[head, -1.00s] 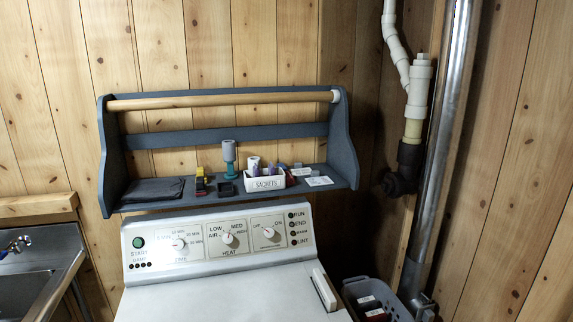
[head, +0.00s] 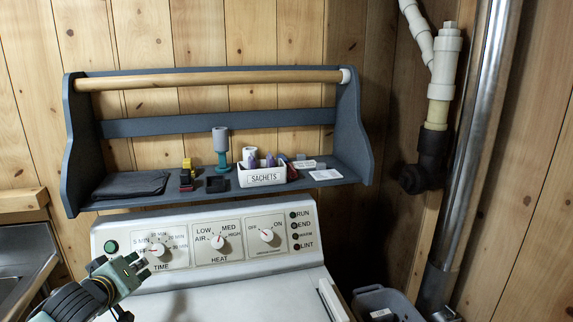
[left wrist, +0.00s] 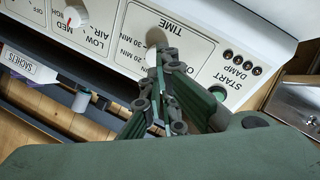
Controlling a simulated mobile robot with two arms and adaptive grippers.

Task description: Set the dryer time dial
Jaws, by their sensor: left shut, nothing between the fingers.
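The time dial (head: 157,250) is a round pale knob on the left section of the dryer's control panel (head: 208,242). Minute labels are printed around it, and TIME is printed below. My left gripper (head: 140,262) is shut and empty, just left of and in front of the dial. In the left wrist view, the gripper's fingertips (left wrist: 164,58) overlap the edge of the time dial (left wrist: 152,57). I cannot tell whether they touch it. The fingers partly cover the dial there, and its exact setting is not clear. My right gripper is not in view.
The heat dial (head: 218,242) and an on/off dial (head: 267,235) sit to the right. A blue-grey shelf (head: 220,124) above holds a sachets box (head: 262,177) and small items. A grey basket (head: 372,300) stands at lower right, a sink (head: 22,262) at left. The dryer top is clear.

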